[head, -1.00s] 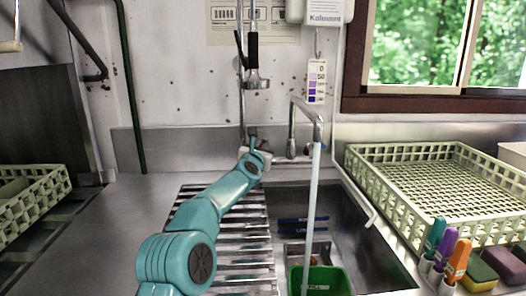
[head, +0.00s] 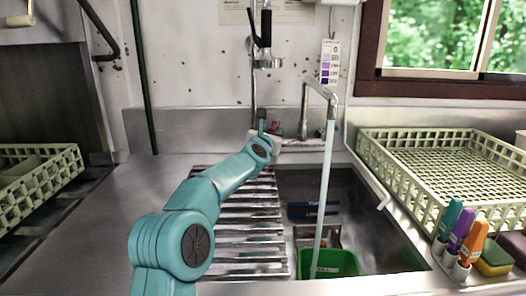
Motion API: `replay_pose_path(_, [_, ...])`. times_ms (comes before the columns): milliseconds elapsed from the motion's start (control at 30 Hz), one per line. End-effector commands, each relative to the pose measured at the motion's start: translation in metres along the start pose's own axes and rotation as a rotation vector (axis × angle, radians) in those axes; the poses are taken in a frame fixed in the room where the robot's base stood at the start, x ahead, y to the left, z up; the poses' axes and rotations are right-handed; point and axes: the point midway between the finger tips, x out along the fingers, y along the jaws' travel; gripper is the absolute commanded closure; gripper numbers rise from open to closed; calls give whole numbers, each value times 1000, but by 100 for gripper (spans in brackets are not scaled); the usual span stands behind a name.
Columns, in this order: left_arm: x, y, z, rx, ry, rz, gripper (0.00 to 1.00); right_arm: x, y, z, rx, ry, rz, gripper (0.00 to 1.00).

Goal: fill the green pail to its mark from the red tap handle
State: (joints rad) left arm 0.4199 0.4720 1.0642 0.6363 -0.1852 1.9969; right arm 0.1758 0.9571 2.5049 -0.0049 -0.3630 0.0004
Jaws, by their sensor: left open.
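The water level and the pail's mark cannot be made out. My left gripper (head: 264,130) is open at the back of the sink, beside the tap's base (head: 302,132). No red handle shows clearly; my gripper may hide it. My right gripper is not in view.
A ribbed drainboard (head: 240,235) lies left of the basin. A pale green rack (head: 405,190) stands on the right, with colored markers (head: 461,230) and sponges (head: 496,257) in front. Another rack (head: 40,170) is at far left. A spray hose (head: 265,30) hangs above.

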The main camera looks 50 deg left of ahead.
Motion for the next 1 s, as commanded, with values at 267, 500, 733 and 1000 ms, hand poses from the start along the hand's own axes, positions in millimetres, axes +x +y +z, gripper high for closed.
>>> replay_pose_path(267, [-70, -1, -3, -2, -3, 0, 59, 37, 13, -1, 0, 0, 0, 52])
replay_pose_path(500, [-118, -1, -2, 0, 0, -1, 59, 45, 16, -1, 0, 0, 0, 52])
replay_pose_path(733, [-133, -1, -2, -1, 2, 0, 59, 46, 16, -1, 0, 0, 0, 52])
replay_pose_path(1000, [-133, -1, -1, -1, 2, 0, 59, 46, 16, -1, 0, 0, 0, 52])
